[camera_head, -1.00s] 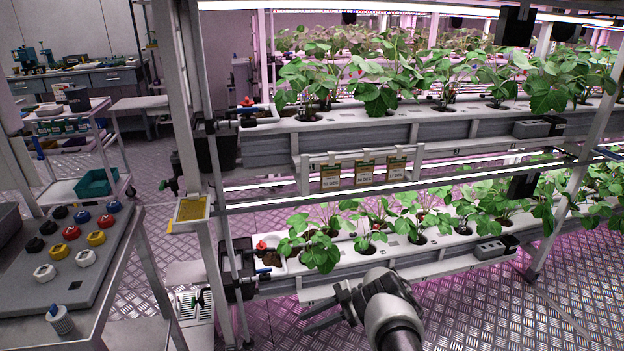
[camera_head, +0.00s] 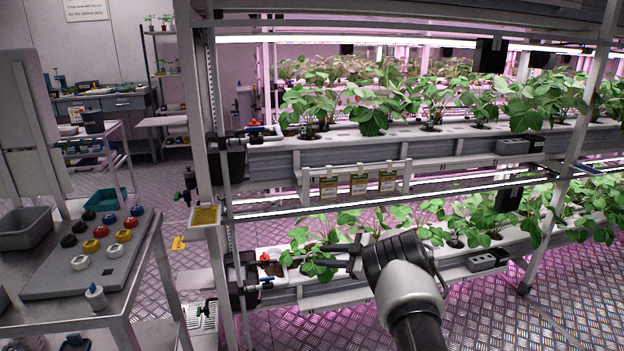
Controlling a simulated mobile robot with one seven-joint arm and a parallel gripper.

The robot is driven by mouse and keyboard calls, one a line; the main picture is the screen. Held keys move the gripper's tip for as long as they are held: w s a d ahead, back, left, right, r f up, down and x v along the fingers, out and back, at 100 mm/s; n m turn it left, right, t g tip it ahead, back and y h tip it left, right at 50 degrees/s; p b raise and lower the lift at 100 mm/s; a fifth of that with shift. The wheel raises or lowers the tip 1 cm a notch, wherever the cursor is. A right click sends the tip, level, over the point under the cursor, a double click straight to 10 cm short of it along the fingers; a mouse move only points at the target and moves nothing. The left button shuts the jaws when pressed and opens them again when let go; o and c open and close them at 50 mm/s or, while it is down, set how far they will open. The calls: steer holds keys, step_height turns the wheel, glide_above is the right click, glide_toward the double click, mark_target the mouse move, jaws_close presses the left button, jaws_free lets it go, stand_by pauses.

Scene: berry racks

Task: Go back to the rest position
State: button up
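My gripper (camera_head: 318,256) is in the lower middle of the head view, at the end of my dark and light grey arm. It points left, in front of the lower planter row of the rack (camera_head: 512,233). Its two dark fingers look apart, with nothing visible between them. My wrist and forearm hide part of the lower row's plants and gutter.
The rack's upper planter row (camera_head: 400,140) runs above my arm. Open metal floor (camera_head: 480,310) lies at the lower right.

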steer(key=w+d+r+m+t+h, duration=0.1)
steer(key=w+d+r+m+t, duration=0.15)
steer(key=r, duration=0.35)
steer(key=w+d+r+m+t+h, duration=0.1)
steer(key=w+d+r+t, duration=0.15)
steer(key=r, duration=0.45)
steer(key=s+d+r+m+t+h, duration=0.2)
steer(key=d+r+m+h, duration=0.3)
steer(key=r, duration=0.5)
steer(key=s+d+r+m+t+h, duration=0.1)
steer(key=s+d+r+m+h, duration=0.25)
steer(key=d+r, duration=0.5)
steer(key=s+r+m+g+h, duration=0.2)
steer(key=s, duration=0.8)
steer(key=s+r+m+g+h, duration=0.1)
steer(key=s+r+m+h, duration=0.15)
steer(key=s, duration=0.65)
steer(key=s+a+f+g+y, duration=0.1)
steer(key=s+a+f+g, duration=0.15)
steer(key=s, duration=0.75)
steer(key=s+a+f+g+y, duration=0.1)
steer(key=s+a+f+g, duration=0.2)
steer(key=s, duration=0.7)
steer(key=s+a+f+g+y, duration=0.1)
steer(key=s+a+f, duration=0.25)
steer(key=s, duration=0.65)
step_height(320, 180, up, 26)
steer(key=p, duration=2.7)
steer(key=shift+s+m, duration=0.35)
steer(key=shift+s, duration=0.05)
